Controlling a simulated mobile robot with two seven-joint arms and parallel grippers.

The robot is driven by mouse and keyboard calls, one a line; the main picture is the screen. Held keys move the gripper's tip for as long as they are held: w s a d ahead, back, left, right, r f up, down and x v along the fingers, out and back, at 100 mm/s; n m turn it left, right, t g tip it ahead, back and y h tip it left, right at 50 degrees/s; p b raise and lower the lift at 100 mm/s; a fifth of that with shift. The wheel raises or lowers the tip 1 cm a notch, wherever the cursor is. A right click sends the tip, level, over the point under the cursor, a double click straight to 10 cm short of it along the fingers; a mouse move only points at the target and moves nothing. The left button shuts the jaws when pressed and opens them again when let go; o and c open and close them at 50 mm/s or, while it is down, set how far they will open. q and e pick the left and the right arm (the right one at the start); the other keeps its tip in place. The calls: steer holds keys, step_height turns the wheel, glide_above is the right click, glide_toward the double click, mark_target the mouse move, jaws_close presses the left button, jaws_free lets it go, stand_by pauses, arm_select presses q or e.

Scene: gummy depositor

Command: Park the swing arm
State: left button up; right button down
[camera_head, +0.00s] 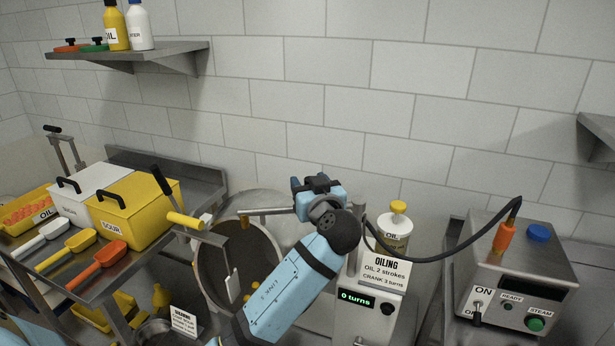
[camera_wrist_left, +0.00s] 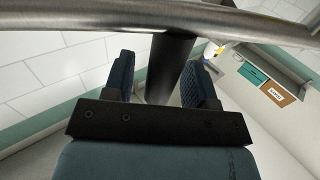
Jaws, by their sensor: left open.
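The swing arm looks like the metal bar (camera_head: 262,211) running above the round pan (camera_head: 272,262) toward my left gripper; its far end is hidden behind the gripper. In the left wrist view a metal bar (camera_wrist_left: 110,20) crosses the top, and a dark round handle (camera_wrist_left: 168,60) meets it. My left gripper (camera_head: 314,184) is at the bar's right end. It also shows in the left wrist view (camera_wrist_left: 160,84), open, with the handle between its fingers and gaps visible on both sides. My right gripper is not in view.
An oil pump bottle (camera_head: 396,232) stands behind the oiling sign (camera_head: 384,271) and counter box reading "0 turns" (camera_head: 356,301). A black cable (camera_head: 440,255) runs to the steam box (camera_head: 515,275) at right.

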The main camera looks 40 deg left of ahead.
arm_select(q)
steer(key=shift+w+a, duration=0.4)
steer(key=shift+a, duration=0.15)
jaws_close()
steer(key=shift+w, duration=0.1)
